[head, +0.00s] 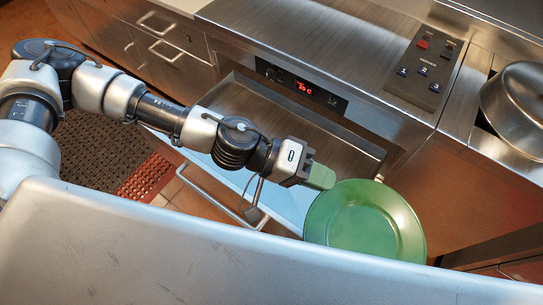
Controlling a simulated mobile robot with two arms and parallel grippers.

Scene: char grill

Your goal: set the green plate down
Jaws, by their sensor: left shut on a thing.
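The green plate (365,228) is in the head view, right of centre, held by its rim in front of the steel counter unit. My left gripper (322,178) comes in from the left and is shut on the plate's upper left edge. The plate's inner face shows, and its lower edge is hidden behind a large pale surface in the foreground. I cannot see anything under the plate. My right gripper is not in view.
A steel counter (300,45) with a red display (303,86) and a button panel (425,68) runs behind. An open drawer (290,125) juts out below it. A steel bowl-like pan (515,105) stands at the right. A perforated mat (95,150) lies on the floor.

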